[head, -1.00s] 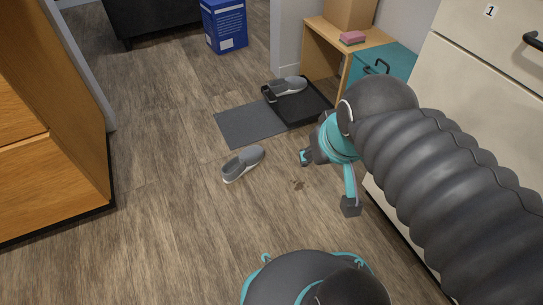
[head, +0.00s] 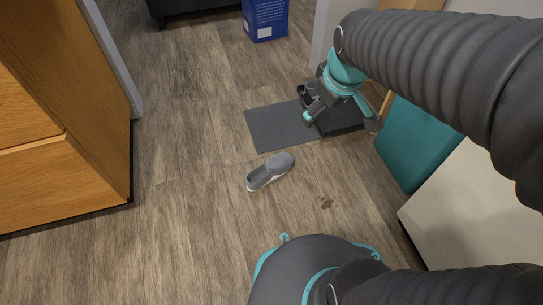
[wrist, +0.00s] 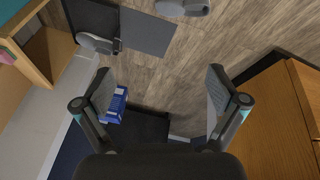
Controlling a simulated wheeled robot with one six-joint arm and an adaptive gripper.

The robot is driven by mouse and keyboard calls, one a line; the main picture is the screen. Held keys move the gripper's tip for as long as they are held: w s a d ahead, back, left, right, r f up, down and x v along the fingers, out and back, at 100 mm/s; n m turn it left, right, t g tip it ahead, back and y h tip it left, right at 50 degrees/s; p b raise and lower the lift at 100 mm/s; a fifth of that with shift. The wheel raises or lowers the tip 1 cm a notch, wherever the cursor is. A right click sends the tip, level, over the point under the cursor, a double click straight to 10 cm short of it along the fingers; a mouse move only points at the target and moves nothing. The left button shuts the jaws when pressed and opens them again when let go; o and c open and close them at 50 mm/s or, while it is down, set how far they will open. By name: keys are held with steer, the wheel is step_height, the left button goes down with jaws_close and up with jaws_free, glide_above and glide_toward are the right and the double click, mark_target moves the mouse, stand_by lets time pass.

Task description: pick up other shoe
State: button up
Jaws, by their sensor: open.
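A grey slip-on shoe with a pale sole (head: 270,172) lies alone on the wood floor in the head view, just in front of the grey mat (head: 280,126). In the wrist view this shoe (wrist: 183,7) is cut off by the top edge. A second grey shoe (wrist: 95,43) rests on the black tray (wrist: 88,17) at the upper left of the wrist view. In the head view my gripper and arm hide it. My gripper (head: 340,121) is open and empty, in front of the tray (head: 343,128) in the head view, up and right of the floor shoe.
A blue box (head: 265,18) stands at the back. A wooden cabinet (head: 70,165) is at the left. A teal panel (head: 412,145) and a pale cabinet (head: 465,215) stand close at the right.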

steer(key=w+a+f+n+g, duration=0.1)
steer(key=w+a+f+n, duration=0.3)
steer(key=w+f+n, duration=0.35)
steer(key=n+g+p, duration=0.2)
steer(key=n+g, duration=0.1)
steer(key=n, duration=0.8)
glide_above(266, 171)
steer(key=s, duration=0.1)
step_height(266, 171, down, 28)
steer(key=f, duration=0.3)
steer(key=f+b, duration=0.1)
steer(key=f, duration=0.5)
steer(key=shift+s+f, duration=0.1)
steer(key=shift+s, duration=0.2)
steer(key=shift+s+f+b, duration=0.15)
steer(key=shift+f+b, duration=0.2)
steer(key=shift+f, duration=1.25)
steer(key=shift+s+f+b, duration=0.1)
steer(key=shift+f+b, duration=0.25)
steer(key=shift+f, duration=1.25)
steer(key=c, duration=1.4)
